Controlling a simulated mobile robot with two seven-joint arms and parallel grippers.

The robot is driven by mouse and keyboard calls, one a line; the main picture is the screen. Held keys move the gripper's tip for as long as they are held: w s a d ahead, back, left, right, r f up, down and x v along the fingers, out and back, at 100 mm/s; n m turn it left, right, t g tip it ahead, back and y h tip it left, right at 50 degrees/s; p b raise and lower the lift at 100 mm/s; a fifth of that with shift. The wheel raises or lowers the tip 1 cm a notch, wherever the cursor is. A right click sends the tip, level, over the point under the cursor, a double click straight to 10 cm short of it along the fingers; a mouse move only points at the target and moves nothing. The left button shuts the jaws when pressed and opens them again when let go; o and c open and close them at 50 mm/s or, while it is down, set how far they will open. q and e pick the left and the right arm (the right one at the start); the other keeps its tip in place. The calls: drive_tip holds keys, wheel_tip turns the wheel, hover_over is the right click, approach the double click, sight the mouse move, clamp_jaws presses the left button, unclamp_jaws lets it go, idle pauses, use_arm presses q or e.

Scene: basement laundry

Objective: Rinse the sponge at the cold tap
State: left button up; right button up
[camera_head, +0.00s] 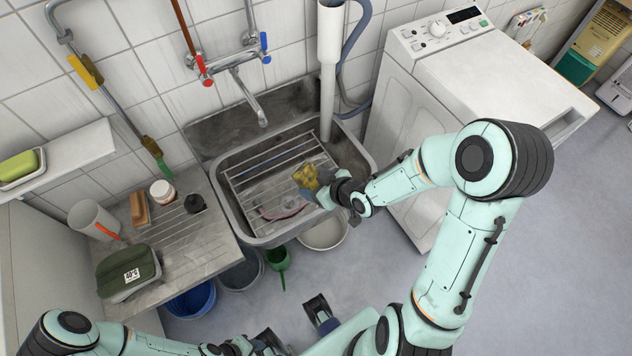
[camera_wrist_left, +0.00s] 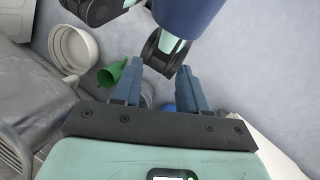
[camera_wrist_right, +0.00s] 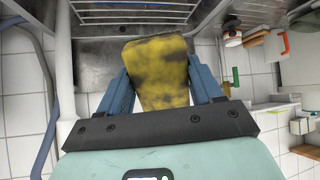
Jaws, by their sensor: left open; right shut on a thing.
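A yellow sponge with dark stains (camera_head: 306,177) is held over the right part of the sink (camera_head: 262,237). My right gripper (camera_head: 318,188) is shut on it; in the right wrist view the sponge (camera_wrist_right: 158,72) sits between the two blue fingers. The wall tap (camera_head: 235,60) has a red handle (camera_head: 203,72) on the left and a blue handle (camera_head: 265,46) on the right. Its spout (camera_head: 252,100) points down over the sink's back; the sponge is in front and to the right of it. I see no water running. My left gripper (camera_wrist_left: 160,82) is open and empty, low near my base.
A wire rack (camera_head: 262,165) spans the sink. Buckets (camera_head: 190,300) stand below.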

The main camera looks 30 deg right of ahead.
drive_tip(key=shift+w+a+f+b, duration=0.2)
drive_tip(key=shift+w+b, duration=0.15)
drive_tip(key=shift+w, duration=0.3)
drive_tip(key=w, duration=0.1)
drive_tip(key=w+b, duration=0.1)
drive_tip(key=w+a+f+b, duration=0.1)
drive_tip(key=w, duration=0.1)
use_arm(q)
drive_tip(key=shift+t, duration=0.4)
drive_tip(key=shift+w+f+b, duration=0.2)
drive_tip(key=shift+f+b, duration=0.45)
drive_tip(key=shift+f, duration=0.3)
drive_tip(key=shift+w+f+b, duration=0.15)
drive_tip(key=shift+f+b, duration=0.55)
drive_tip(key=shift+f, duration=0.3)
drive_tip(key=shift+w+f+b, duration=0.2)
drive_tip(key=shift+f+b, duration=0.45)
drive_tip(key=shift+f, duration=0.3)
use_arm(e)
drive_tip(key=w+a+f, duration=0.1)
drive_tip(key=w+a, duration=0.1)
drive_tip(key=w, duration=0.6)
drive_tip(key=shift+f, duration=0.2)
